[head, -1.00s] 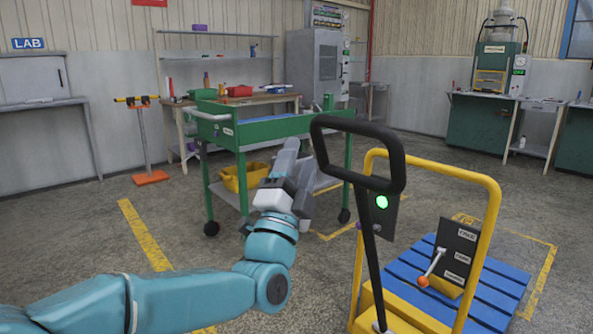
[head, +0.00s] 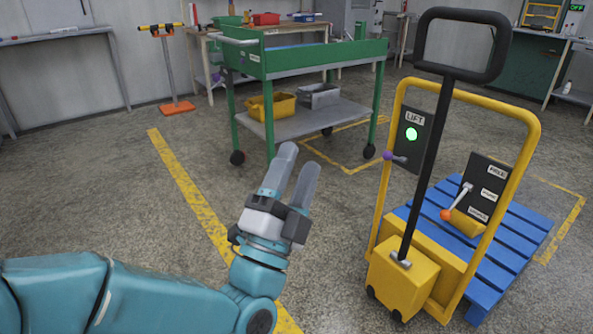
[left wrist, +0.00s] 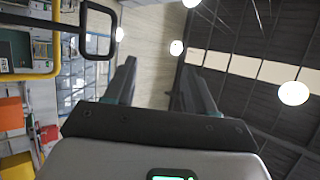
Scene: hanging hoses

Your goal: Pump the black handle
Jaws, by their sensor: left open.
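The black handle (head: 430,150) is a long shaft with a closed loop grip on top. It rises from the yellow base of a pallet truck (head: 405,280) at the right of the head view. My left gripper (head: 298,158) is left of the handle, clear of it, with its two fingers pointing up. It is open and holds nothing. In the left wrist view the open fingers (left wrist: 157,68) have empty space between them. The handle's loop (left wrist: 84,30) shows there at the upper left, outside the fingers. My right gripper is not in view.
The truck's yellow tube frame (head: 533,150) stands behind the handle, with a lit green LIFT panel (head: 411,140), an orange-knobbed lever (head: 457,201) and a blue pallet (head: 510,245). A green cart (head: 300,60) stands beyond my gripper. The floor left of the truck is clear.

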